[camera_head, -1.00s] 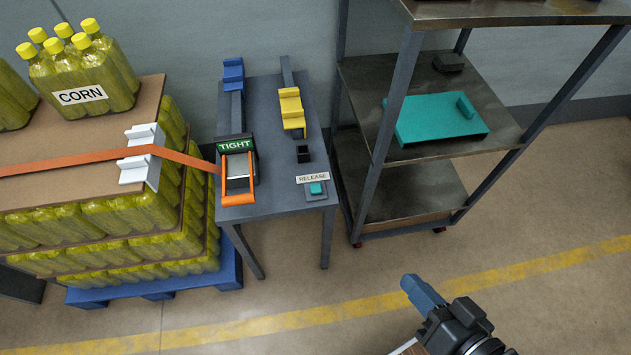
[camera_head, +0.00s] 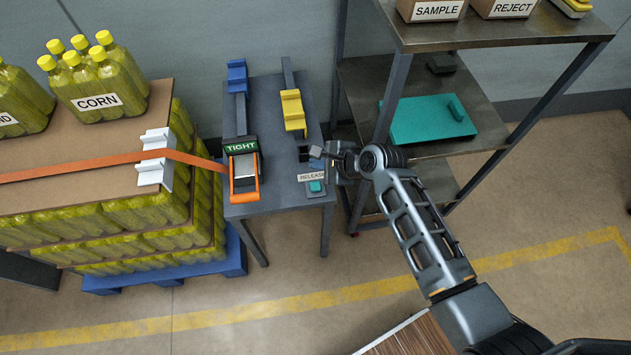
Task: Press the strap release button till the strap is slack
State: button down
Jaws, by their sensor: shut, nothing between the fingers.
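The teal release button (camera_head: 316,186) sits on a dark block at the front right of the small grey table, with the RELEASE label (camera_head: 311,177) just behind it. The ratchet (camera_head: 243,178) with its orange frame stands at the left of the table, and its green sign (camera_head: 240,147) reads TIGHT. The orange strap (camera_head: 100,160) runs from it over a white corner guard and across the pallet load, and looks taut. My gripper (camera_head: 318,153) is shut and empty, reaching in from the right above and behind the button; it appears apart from it. The fingertips are small and partly unclear.
Blue (camera_head: 237,78) and yellow (camera_head: 293,110) clamp-like pieces stand on the table. A metal shelf cart (camera_head: 430,35) stands close on the right, with a teal case (camera_head: 428,120); my arm passes near its post. Corn bottles (camera_head: 92,82) stand on the pallet load. The floor in front is open.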

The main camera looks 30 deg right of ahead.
jog(key=shift+w+r, duration=0.1)
jog(key=shift+w, duration=0.1)
jog(key=shift+f, duration=0.2)
jog(key=b, duration=0.8)
send_over(318, 188)
notch_tip(318, 188, down, 7)
jog(key=shift+f, duration=0.1)
jog(key=shift+f+b, duration=0.3)
jog(key=shift+f, duration=0.35)
dwell(1.2)
jog(key=shift+f, duration=0.4)
